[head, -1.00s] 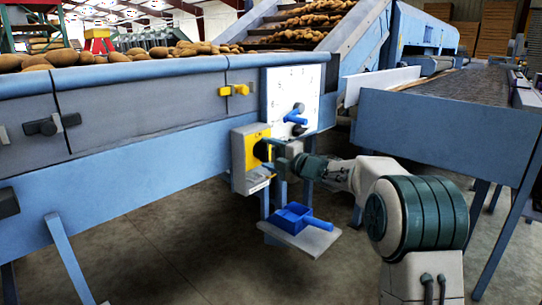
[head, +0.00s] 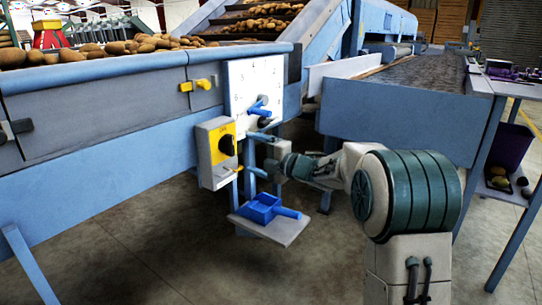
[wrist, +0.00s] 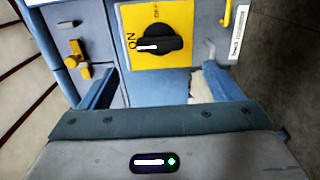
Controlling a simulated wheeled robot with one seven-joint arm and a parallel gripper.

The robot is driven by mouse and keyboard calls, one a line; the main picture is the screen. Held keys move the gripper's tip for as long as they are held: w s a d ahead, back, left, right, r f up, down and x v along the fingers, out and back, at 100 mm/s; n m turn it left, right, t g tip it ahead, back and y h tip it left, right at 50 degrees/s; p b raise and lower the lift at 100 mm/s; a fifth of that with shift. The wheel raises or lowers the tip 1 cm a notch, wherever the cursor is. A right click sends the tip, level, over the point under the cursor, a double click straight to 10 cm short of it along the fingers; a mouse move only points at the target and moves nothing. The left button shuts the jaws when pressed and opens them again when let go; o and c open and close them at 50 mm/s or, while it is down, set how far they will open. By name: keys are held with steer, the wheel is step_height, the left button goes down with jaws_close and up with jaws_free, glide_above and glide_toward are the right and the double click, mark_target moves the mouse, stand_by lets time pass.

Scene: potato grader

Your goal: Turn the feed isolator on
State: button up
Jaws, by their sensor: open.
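The feed isolator is a grey box (head: 213,175) with a yellow plate (head: 217,133) and a black rotary knob (head: 227,145), on the side of the blue machine. In the wrist view the knob (wrist: 158,44) lies crosswise, its white mark pointing left to the word ON on the yellow plate (wrist: 150,16). A second label at the plate's top is hard to read. My gripper (head: 251,153) is just right of the isolator, apart from the knob. In the wrist view its two fingers (wrist: 157,84) are spread with nothing between them, and the knob is beyond them.
A white dial panel (head: 256,90) with a blue handle (head: 260,107) is above and right of the isolator. A yellow latch (head: 203,84) is above. A conveyor (head: 400,130) stands right; the floor in front is clear.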

steer(key=p+v, duration=0.1)
steer(key=v, duration=0.5)
steer(key=shift+s+d, duration=0.1)
